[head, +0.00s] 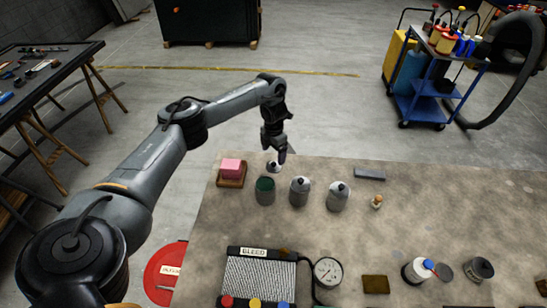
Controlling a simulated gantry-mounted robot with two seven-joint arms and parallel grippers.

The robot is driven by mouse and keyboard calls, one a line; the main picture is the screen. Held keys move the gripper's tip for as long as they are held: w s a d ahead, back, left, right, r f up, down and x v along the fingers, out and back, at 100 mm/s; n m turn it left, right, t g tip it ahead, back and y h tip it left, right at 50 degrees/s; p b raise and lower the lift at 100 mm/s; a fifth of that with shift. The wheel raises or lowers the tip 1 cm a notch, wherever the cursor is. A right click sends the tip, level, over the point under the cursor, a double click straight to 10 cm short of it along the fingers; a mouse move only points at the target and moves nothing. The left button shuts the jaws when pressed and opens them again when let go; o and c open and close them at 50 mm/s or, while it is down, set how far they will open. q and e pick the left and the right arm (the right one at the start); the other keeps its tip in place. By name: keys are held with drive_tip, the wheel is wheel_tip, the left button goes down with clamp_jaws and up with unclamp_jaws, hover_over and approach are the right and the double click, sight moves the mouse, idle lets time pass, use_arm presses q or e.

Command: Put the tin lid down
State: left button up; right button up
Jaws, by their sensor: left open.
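My left gripper (278,155) is open, with its fingers pointing down near the back edge of the table. Just below it is a small round pale lid with a dark knob (274,167), which appears to lie on the table behind an open tin (265,191) with a dark green inside. Whether the fingers touch the lid is too small to tell. Two grey tins with knobbed lids on, one in the middle (300,192) and one to its right (338,197), stand in a row with the open tin. My right gripper is out of view.
A pink block in a brown tray (231,184) sits left of the lid. A grey bar (370,174) and small bottle (377,202) lie right of the tins. A gauge (327,271) and radiator-like box (259,279) are in front. The table's (450,210) middle right is clear.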

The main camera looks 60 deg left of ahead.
sight(273, 163)
use_arm(q)
wheel_tip(273, 163, up, 6)
drive_tip(key=p, duration=0.3)
idle(0.3)
